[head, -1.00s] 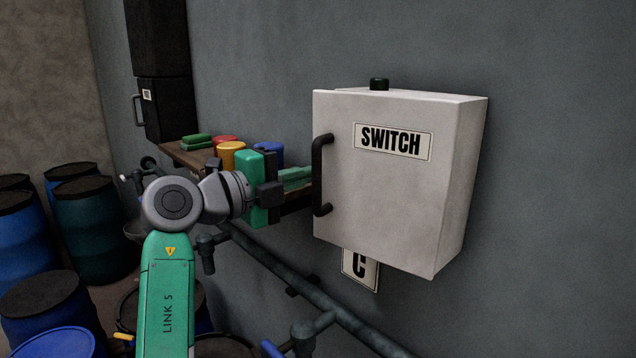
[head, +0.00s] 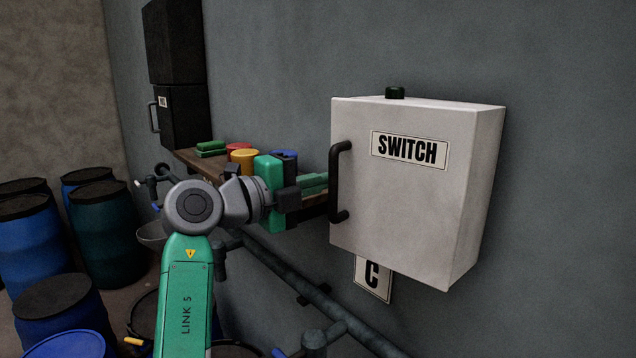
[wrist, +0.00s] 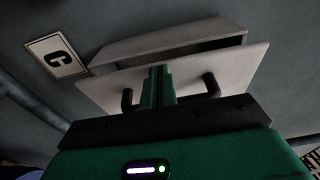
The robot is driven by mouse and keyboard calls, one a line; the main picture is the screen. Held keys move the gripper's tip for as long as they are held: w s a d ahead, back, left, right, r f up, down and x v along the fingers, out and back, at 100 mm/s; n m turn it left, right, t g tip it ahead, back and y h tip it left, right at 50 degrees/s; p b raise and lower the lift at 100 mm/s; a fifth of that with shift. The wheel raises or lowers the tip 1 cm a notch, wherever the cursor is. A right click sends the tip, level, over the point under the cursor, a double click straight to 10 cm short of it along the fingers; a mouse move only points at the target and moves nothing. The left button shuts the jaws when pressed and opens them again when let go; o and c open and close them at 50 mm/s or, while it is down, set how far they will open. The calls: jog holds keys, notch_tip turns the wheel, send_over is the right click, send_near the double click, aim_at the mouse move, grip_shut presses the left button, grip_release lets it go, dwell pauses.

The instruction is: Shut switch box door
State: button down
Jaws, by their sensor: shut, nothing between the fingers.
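The white switch box (head: 478,190) hangs on the grey wall at the right of the head view. Its door (head: 395,205) bears a SWITCH label and a dark upright handle (head: 340,180) near its left edge. In the wrist view a dark gap shows between the door (wrist: 235,68) and the box body (wrist: 165,40), so the door looks slightly ajar. My gripper (head: 315,184) is shut and empty, level with the middle of the handle. In the wrist view my fingers (wrist: 157,82) point at the door between the handle's two posts. Whether they touch is hidden.
A shelf (head: 192,160) with coloured items runs along the wall behind my gripper. A C sign (head: 372,279) is below the box. A pipe (head: 300,285) runs below along the wall. Blue barrels (head: 25,240) stand at the left. Wall right of the box is clear.

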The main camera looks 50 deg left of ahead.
jog(key=shift+s, duration=0.1)
jog(key=s+a+b, duration=0.3)
jog(key=s+a, duration=0.5)
jog(key=s, duration=0.2)
jog(key=s+d, duration=0.4)
jog(key=d, duration=0.3)
jog(key=s+d, duration=0.3)
jog(key=d, duration=0.5)
jog(key=w+a+p, duration=0.2)
jog(key=w+p, duration=0.2)
jog(key=w, duration=0.9)
jog(key=shift+a, duration=0.15)
